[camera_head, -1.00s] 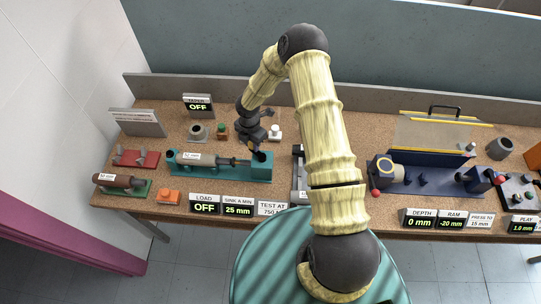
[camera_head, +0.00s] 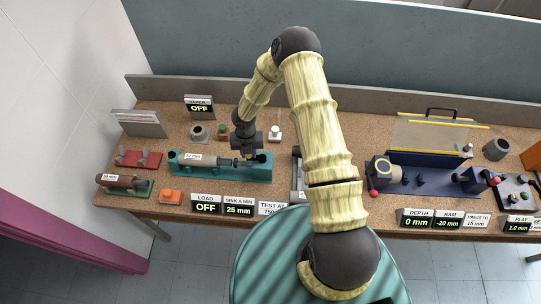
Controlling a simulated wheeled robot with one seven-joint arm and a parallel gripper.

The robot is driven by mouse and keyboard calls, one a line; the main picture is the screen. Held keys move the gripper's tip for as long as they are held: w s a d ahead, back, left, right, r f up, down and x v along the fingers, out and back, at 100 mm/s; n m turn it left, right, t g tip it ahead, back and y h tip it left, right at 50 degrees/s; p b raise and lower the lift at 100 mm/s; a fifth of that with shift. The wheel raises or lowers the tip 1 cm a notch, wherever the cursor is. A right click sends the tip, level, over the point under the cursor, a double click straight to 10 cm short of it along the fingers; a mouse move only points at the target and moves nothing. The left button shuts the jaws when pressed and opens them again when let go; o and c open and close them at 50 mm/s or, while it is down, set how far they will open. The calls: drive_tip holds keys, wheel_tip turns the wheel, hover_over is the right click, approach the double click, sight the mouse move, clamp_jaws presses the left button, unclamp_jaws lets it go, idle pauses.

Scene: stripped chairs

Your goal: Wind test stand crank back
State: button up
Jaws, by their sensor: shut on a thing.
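The teal test stand (camera_head: 222,174) lies along the left part of the bench, with a grey cylinder labelled 52 mm or similar (camera_head: 192,156) in its left end and a thin rod toward its right block. My gripper (camera_head: 247,157) is low over the right half of the stand, at the crank by the right block. It is shut on the crank; its fingertips and the crank handle are small and dark, and mostly hidden by the gripper. The LOAD display (camera_head: 206,204) reads OFF. The "SINK A MIN" display (camera_head: 239,206) reads 25 mm.
A red rack (camera_head: 138,159), a green stand with a brown cylinder (camera_head: 124,184) and an orange button (camera_head: 170,196) are left of the stand. A white knob (camera_head: 275,133) stands behind it. A blue press (camera_head: 430,182) is on the right. A low wall backs the bench.

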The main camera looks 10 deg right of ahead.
drive_tip(key=shift+s+n, duration=0.2)
drive_tip(key=shift+n, duration=0.2)
drive_tip(key=n, duration=0.1)
drive_tip(key=s+n+p, duration=0.1)
drive_tip(key=n, duration=0.1)
drive_tip(key=shift+s+r, duration=0.15)
drive_tip(key=shift+s, duration=0.1)
drive_tip(key=shift+s+d+n+p, duration=0.1)
drive_tip(key=shift+s+n+p, duration=0.2)
drive_tip(key=shift+n, duration=0.6)
drive_tip(key=n, duration=0.1)
drive_tip(key=s+n+p, duration=0.1)
drive_tip(key=shift+d+n, duration=0.3)
drive_tip(key=shift+s+d+n+p, duration=0.2)
drive_tip(key=shift+s+n+p, duration=0.15)
drive_tip(key=shift+n, duration=0.75)
